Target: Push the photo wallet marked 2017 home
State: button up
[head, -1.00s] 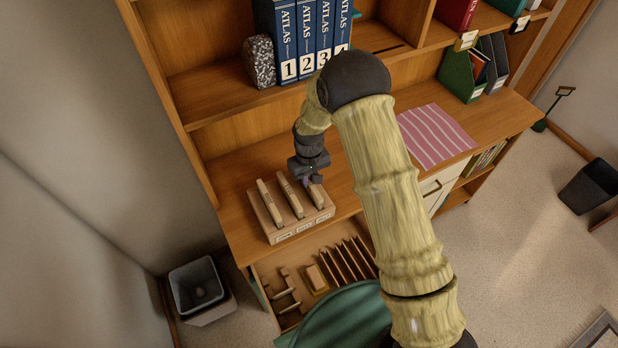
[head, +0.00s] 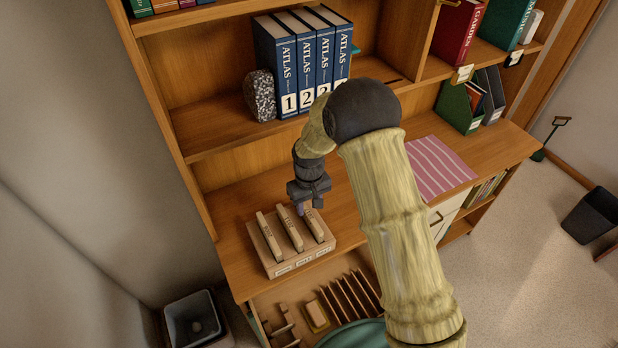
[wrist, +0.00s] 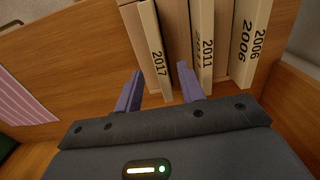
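The photo wallet marked 2017 (wrist: 152,45) is a thin cream slab in the wrist view. In the head view it appears to be the rightmost slab (head: 314,226) in a wooden block holder (head: 290,265) on the desk. The wallets marked 2011 (wrist: 203,50) and 2006 (wrist: 245,45) stand beside it. My gripper (wrist: 160,70) has its two purple fingers spread apart, with the 2017 wallet's near end showing between them in the picture. Whether they touch it I cannot tell. In the head view my gripper (head: 301,210) is at the wallets' far end.
Blue atlas volumes (head: 300,65) and a speckled stone (head: 261,95) stand on the shelf behind. A pink striped cloth (head: 437,167) lies to the right on the desk. An open drawer with dividers (head: 345,297) sits below the holder. The desk between holder and cloth is partly hidden by my arm.

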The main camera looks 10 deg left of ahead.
notch_tip(320, 180, up, 14)
jog(key=b, duration=0.2)
jog(key=shift+f, duration=0.1)
dwell(0.7)
jog(key=s+d+m+t, duration=0.1)
jog(key=s+d+m, duration=0.2)
jog(key=s+d, duration=0.5)
jog(key=s+d+r+m+t, duration=0.1)
jog(key=s+d+m, duration=0.3)
jog(key=d, duration=1.2)
jog(key=s, duration=0.4)
jog(key=shift+s+d+r+t, duration=0.15)
jog(key=shift+s+d+t, duration=0.15)
jog(key=shift+d, duration=0.1)
